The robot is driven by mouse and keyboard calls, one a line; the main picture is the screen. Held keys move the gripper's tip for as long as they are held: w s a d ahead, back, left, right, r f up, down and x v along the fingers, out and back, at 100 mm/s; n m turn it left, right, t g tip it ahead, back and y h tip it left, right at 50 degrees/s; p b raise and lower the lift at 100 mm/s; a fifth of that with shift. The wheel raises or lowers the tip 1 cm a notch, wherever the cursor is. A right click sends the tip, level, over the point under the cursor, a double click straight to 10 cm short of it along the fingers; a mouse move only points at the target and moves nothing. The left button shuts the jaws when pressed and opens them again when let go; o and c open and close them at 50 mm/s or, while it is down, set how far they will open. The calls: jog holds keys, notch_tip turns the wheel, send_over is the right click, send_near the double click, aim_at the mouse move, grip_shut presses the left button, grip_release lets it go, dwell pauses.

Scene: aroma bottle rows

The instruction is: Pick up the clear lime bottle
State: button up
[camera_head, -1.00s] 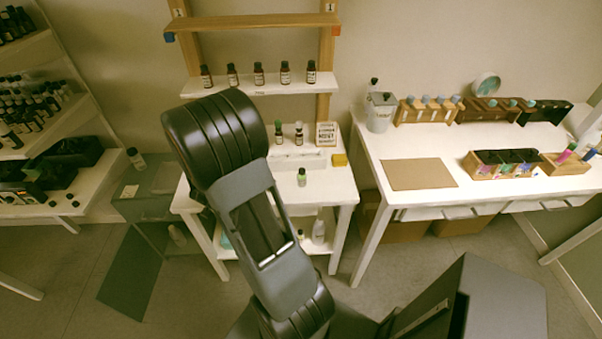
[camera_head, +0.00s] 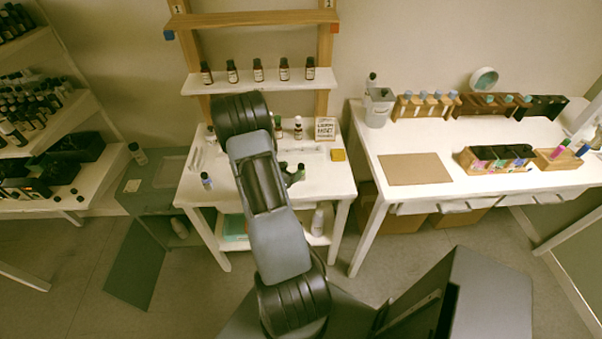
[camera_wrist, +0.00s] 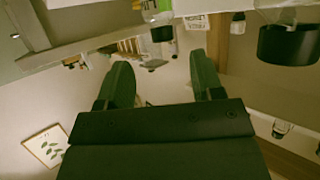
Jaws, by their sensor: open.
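A small clear bottle with a dark cap and a greenish tint (camera_head: 301,171) stands on the white table, beside the end of my arm; I take it as the lime bottle, though its label is too small to read. In the wrist view, which looks inverted, a small dark-capped bottle (camera_wrist: 161,32) shows ahead of the gap between my fingers; I cannot tell for sure that it is the same one. My gripper (camera_wrist: 160,78) is open, with nothing between its two dark fingers. In the head view my arm hides most of the gripper.
A blue-capped bottle (camera_head: 206,181) stands at the table's front left. A larger clear bottle with a black cap (camera_wrist: 288,38) is close at right in the wrist view.

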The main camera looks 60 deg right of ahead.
aim_at(299, 167)
jog(key=shift+p+x, duration=0.9)
jog(key=shift+x, duration=1.85)
jog(key=shift+w, duration=0.1)
jog(key=shift+c, duration=0.2)
jog(key=shift+a, duration=0.1)
jog(key=c, duration=1)
